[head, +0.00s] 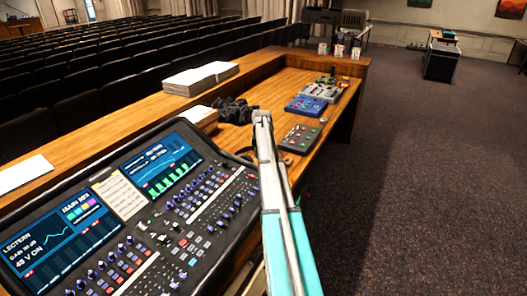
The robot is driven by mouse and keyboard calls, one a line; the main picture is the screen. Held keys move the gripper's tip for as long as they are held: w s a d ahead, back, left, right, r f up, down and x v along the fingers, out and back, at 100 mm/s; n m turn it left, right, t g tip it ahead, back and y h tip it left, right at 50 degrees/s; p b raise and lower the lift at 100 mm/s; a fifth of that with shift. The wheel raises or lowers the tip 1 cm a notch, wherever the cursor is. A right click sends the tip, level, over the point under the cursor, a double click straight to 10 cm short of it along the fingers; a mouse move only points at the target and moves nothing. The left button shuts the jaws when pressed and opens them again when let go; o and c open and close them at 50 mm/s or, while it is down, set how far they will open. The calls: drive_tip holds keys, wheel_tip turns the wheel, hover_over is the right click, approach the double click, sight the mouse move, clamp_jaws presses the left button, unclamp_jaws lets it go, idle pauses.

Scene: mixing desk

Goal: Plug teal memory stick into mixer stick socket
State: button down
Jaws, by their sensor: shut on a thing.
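The mixer (130,215) is a dark console with lit screens, knobs and faders, lying on the wooden desk at the lower left. I cannot make out the stick socket on it. My arm rises from the bottom edge across the mixer's right side and covers part of it and of the desk. My gripper does not show in this view, and I cannot see the teal memory stick.
Behind the mixer are papers (201,79) on the ledge and black headphones (233,110). Open carpet (430,190) lies on the right; rows of dark seats fill the left.

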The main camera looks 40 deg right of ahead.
drive_tip(key=s+a+r+p, duration=0.1)
drive_tip(key=a+r+p, duration=0.2)
drive_tip(key=a, duration=1.4)
drive_tip(key=s+a+r+p, duration=0.1)
drive_tip(key=a+r+p, duration=0.15)
drive_tip(key=a, duration=1.35)
drive_tip(key=s+a+r+p, duration=0.1)
drive_tip(key=a+r+p, duration=0.2)
drive_tip(key=a, duration=1.4)
drive_tip(key=b, duration=1)
hover_over(157, 215)
drive_tip(key=f, duration=0.9)
drive_tip(key=shift+s+d+f, duration=0.15)
drive_tip(key=shift+s+d, duration=0.05)
drive_tip(key=shift+s, duration=0.1)
drive_tip(key=shift+f, duration=0.1)
drive_tip(key=shift+w+f+b, duration=0.1)
drive_tip(key=shift+f+b, duration=0.55)
drive_tip(key=shift+f, duration=0.15)
